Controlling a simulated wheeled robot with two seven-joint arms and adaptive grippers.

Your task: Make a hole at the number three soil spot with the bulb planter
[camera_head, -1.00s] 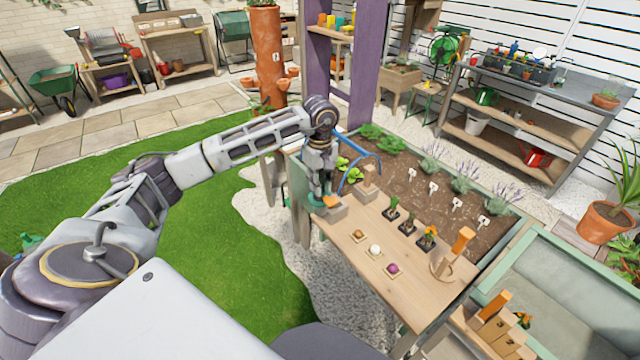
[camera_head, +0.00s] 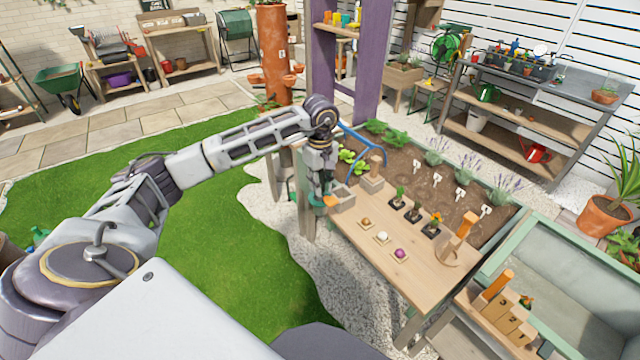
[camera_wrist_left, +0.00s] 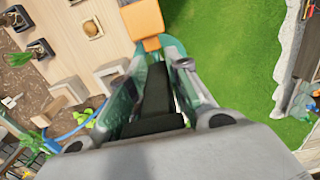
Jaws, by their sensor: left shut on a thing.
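The soil bed (camera_head: 400,165) lies behind the table, with several white number markers (camera_head: 437,181) in a row. Their numbers are too small to read, so I cannot tell which is three. My right gripper is not in view.
A blue hoop (camera_head: 365,142) arches close to my gripper. Lawn (camera_head: 230,250) lies open to the left.

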